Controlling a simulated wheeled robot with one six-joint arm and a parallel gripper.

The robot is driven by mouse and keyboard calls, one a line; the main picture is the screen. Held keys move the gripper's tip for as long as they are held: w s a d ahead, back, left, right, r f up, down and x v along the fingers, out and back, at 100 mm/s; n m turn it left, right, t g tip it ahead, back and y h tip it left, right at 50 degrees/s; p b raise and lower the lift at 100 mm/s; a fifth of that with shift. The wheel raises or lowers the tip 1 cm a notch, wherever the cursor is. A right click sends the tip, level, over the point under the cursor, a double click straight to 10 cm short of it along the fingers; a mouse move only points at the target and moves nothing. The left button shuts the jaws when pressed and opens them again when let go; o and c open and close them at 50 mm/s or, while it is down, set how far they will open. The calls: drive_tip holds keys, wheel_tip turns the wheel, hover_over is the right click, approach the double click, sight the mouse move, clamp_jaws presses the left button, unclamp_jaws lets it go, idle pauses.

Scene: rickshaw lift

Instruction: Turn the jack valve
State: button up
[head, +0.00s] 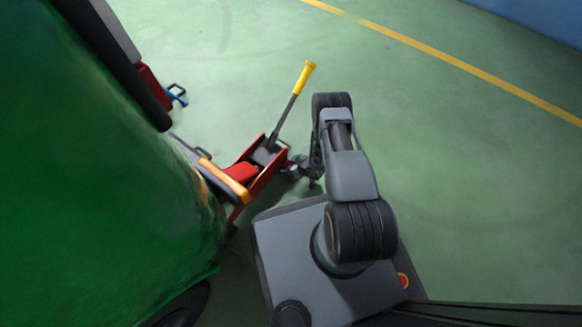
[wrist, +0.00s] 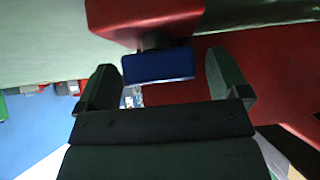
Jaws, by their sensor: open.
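The red floor jack (head: 262,180) stands beside the green rickshaw body, its yellow-tipped lever (head: 293,98) leaning up and right. My gripper (head: 298,168) is at the jack's right side in the head view, small and partly hidden by my arm. In the wrist view my gripper (wrist: 162,62) is open, one finger on each side of a blue block. This block, apparently the jack valve (wrist: 158,67), sits on a short dark stem below a red part of the jack (wrist: 145,14). Gaps show between the block and both fingers. The valve cannot be made out in the head view.
The green rickshaw body (head: 90,190) fills the left, with an orange-edged part (head: 225,181) over the jack. A second red item with a blue part (head: 176,96) is behind it. Green floor (head: 450,170) is clear to the right, crossed by a yellow line (head: 440,55).

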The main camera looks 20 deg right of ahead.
drive_tip(key=shift+c, duration=0.4)
drive_tip(key=c, duration=0.9)
drive_tip(key=shift+o, duration=0.2)
